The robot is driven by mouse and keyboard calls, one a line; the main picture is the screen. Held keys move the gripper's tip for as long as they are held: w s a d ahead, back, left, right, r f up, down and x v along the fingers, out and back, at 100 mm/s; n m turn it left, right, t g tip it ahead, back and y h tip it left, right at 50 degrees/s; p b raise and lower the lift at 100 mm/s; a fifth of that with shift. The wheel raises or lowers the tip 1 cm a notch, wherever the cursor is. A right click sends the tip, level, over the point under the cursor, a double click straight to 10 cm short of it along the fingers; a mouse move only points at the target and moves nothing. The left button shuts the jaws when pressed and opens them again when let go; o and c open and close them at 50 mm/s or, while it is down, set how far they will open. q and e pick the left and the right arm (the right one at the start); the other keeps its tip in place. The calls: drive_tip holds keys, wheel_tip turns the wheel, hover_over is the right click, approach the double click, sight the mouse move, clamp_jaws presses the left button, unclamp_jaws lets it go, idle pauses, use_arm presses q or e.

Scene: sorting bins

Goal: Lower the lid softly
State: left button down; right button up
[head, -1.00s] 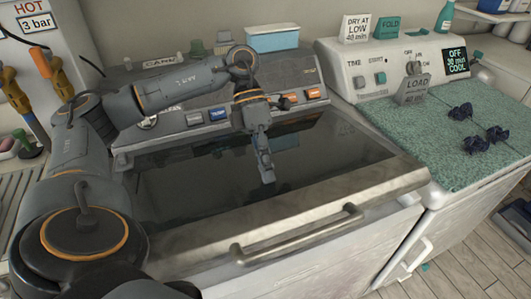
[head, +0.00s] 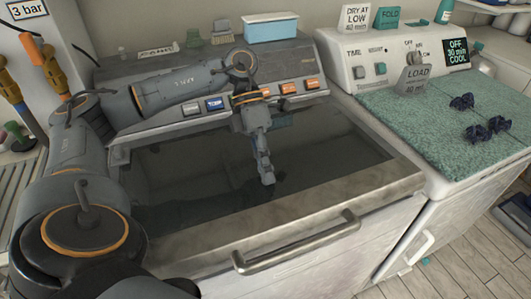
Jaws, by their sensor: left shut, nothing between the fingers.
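The lid (head: 330,163) is a dark glassy panel with a worn metal front edge (head: 374,192) and a bar handle (head: 297,244) on the front below it. It lies flat, or nearly so, over the top of the machine; I cannot tell whether a small gap remains. My left gripper (head: 267,179) is shut and empty, pointing down over the middle of the lid. Its fingertips are at or just above the dark surface; contact is not clear. My right gripper is not in view.
A control panel with orange and blue buttons (head: 215,104) runs behind the lid. A light blue box (head: 270,28) stands on top.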

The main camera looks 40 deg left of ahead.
use_arm(q)
drive_tip(key=shift+d+f+b, duration=0.1)
drive_tip(key=shift+f+b, duration=0.25)
drive_tip(key=shift+f, duration=0.3)
wheel_tip(320, 180, up, 8)
drive_tip(key=p, duration=0.6)
drive_tip(key=shift+r, duration=0.25)
